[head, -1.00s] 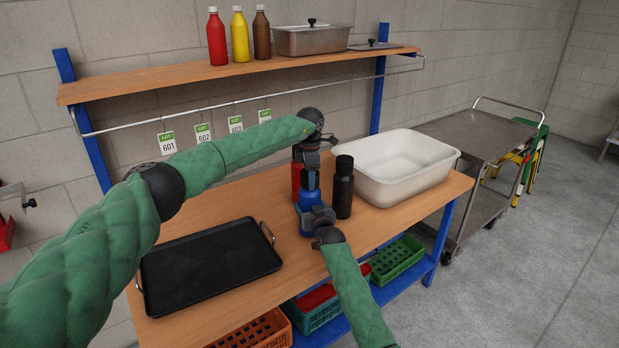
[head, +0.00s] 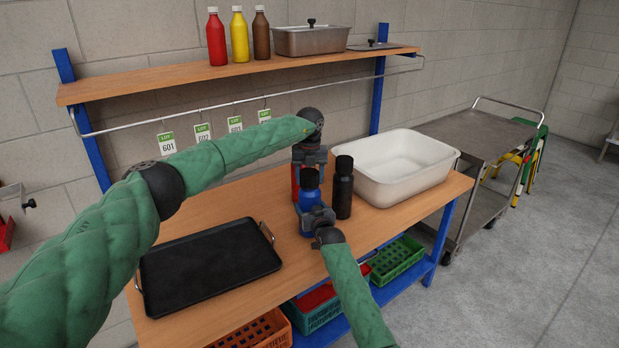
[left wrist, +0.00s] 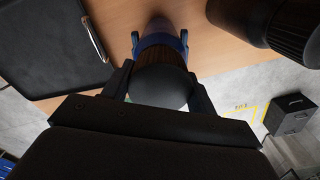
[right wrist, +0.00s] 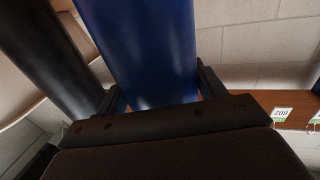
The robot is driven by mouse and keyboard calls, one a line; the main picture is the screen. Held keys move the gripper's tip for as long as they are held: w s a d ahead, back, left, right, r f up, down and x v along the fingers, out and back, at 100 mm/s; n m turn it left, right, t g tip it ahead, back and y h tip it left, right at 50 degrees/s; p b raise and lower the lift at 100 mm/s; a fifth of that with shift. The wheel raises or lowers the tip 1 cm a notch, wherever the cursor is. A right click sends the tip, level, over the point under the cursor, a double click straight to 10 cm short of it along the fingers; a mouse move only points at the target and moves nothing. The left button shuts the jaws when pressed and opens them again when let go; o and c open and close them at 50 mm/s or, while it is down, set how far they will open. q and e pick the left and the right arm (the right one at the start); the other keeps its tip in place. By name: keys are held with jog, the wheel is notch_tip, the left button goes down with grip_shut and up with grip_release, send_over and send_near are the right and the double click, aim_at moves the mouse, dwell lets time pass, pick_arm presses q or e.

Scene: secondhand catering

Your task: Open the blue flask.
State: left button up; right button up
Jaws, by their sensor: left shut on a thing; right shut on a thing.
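The blue flask (head: 309,197) stands upright on the wooden bench, with its dark cap (head: 311,178) on top. My left gripper (head: 309,165) comes over from behind and above and is shut on the cap. The left wrist view shows the cap (left wrist: 160,85) between its fingers, with the blue body below. My right gripper (head: 314,217) is shut on the blue body from the front. The right wrist view shows the blue body (right wrist: 145,50) between its fingers. Whether the cap has parted from the body, I cannot tell.
A black bottle (head: 343,190) stands close to the right of the flask. A red bottle (head: 295,184) is partly hidden behind it. A white tub (head: 395,187) stands further right and a black tray (head: 208,266) lies left. A shelf (head: 240,72) with bottles hangs above.

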pick_arm(q)
jog(key=n, duration=0.6)
jog(key=shift+w+a+r, duration=0.1)
jog(key=n, duration=1.8)
jog(key=o, duration=1.1)
